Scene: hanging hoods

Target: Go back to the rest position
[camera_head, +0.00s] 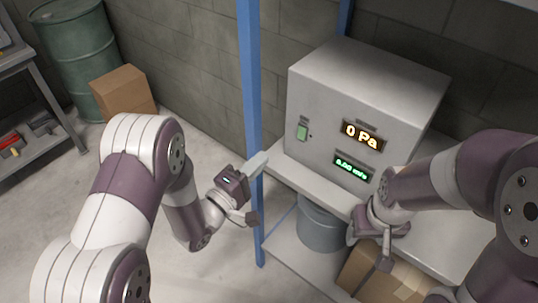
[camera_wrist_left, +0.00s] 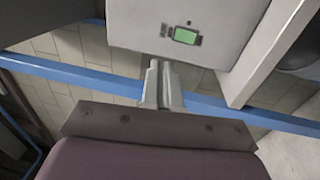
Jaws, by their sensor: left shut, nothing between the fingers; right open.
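My left gripper (camera_head: 259,164) is in front of the blue upright post in the head view, left of a grey control box (camera_head: 310,92). In the left wrist view its fingers (camera_wrist_left: 161,68) are together with nothing between them, just below the box's green switch (camera_wrist_left: 186,36). My right gripper (camera_head: 372,248) hangs in front of the shelf at the right, below the box. It is open, and its fingers are partly hidden by its own wrist. The box shows "0 Pa" on an orange display (camera_head: 362,135) and a green display (camera_head: 353,167) below it.
The box stands on a light shelf (camera_head: 287,178) in a blue frame (camera_head: 249,80). A grey bucket (camera_head: 320,232) and a cardboard box (camera_head: 398,276) are on the lower level. A green barrel (camera_head: 75,50), another carton (camera_head: 124,92) and a workbench are at the left.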

